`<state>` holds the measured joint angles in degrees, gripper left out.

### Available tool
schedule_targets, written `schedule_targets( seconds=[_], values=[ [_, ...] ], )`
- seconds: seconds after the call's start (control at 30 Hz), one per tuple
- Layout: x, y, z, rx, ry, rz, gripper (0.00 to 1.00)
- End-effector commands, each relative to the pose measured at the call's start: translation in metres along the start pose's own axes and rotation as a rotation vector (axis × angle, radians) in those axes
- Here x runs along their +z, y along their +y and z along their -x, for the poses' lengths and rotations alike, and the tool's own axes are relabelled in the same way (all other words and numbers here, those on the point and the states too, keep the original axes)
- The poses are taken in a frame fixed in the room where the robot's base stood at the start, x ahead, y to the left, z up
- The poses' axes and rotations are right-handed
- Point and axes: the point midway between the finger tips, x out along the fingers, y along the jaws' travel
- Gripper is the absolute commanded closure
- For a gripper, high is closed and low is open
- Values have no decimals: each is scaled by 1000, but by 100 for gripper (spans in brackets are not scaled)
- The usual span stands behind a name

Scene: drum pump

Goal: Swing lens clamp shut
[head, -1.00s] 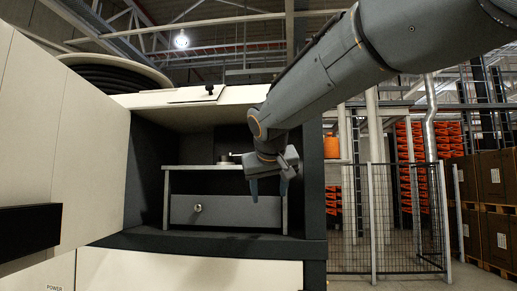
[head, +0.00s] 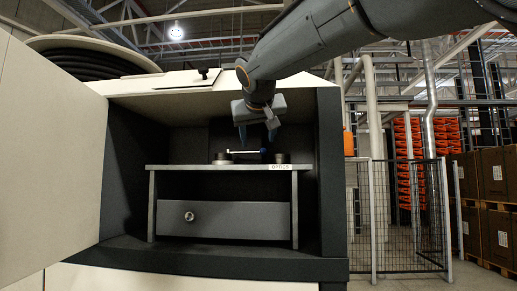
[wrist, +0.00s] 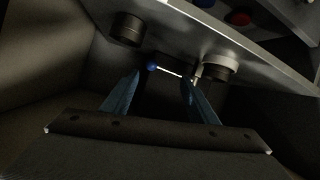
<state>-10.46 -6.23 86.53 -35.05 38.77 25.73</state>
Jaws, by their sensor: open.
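The lens clamp's white rod (head: 243,152) with a blue ball knob (head: 264,154) lies across the top of the metal stand (head: 170,168) inside the cabinet. It joins a round grey mount (head: 222,158) at the left; a dark cylinder (head: 280,158) stands at the right. My gripper (head: 258,134) is open and empty, pointing down just above the knob end. In the wrist view the blue knob (wrist: 152,67) and rod (wrist: 170,72) show between and just beyond my fingertips (wrist: 160,78). Whether the fingers touch them cannot be told.
The cabinet's dark side walls (head: 330,190) and pale top (head: 165,90) frame the stand closely. A pale door (head: 50,150) stands open at the left. A grey drawer (head: 225,220) with a round knob sits under the stand. In the wrist view a red button (wrist: 238,18) is visible.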

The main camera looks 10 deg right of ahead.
Motion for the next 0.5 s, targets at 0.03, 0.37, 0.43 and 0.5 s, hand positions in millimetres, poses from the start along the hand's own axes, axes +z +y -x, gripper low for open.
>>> schedule_targets(
  seconds=[0.03,0.37,0.43,0.5],
  values=[
    [0,4,-9,6,-6,-1,46],
    [1,10,-56,13,-7,-4,46],
    [1,9,-62,12,-6,-3,46],
    [1,8,-65,11,-4,-3,46]
  ],
)
